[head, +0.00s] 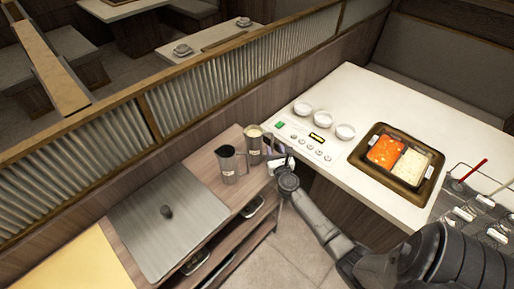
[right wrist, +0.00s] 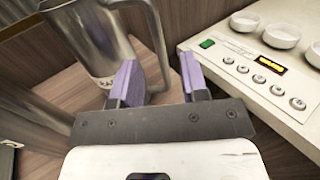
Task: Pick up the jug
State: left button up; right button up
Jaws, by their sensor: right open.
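Two metal jugs stand side by side on the wooden counter. The nearer jug (head: 228,165) looks dark inside; the farther jug (head: 254,146) holds something cream-coloured. My right gripper (head: 275,151) is beside the farther jug, on its right. In the right wrist view a metal jug (right wrist: 88,38) stands upright just beyond the gripper (right wrist: 160,80). Its looped handle (right wrist: 157,42) shows between the two purple fingers, which are open with gaps around it. Part of another metal body (right wrist: 25,105) shows at the left edge. My left gripper is not in view.
A white counter (head: 362,95) with three white bowls (head: 324,118), a control panel (head: 305,138) and a tray of food wells (head: 433,186) lies right of the gripper. A ribbed glass partition (head: 200,92) runs behind.

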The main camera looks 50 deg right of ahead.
jog(key=shift+x, duration=2.4)
jog(key=shift+r, duration=0.15)
grip_shut()
jog(key=shift+r, duration=0.1)
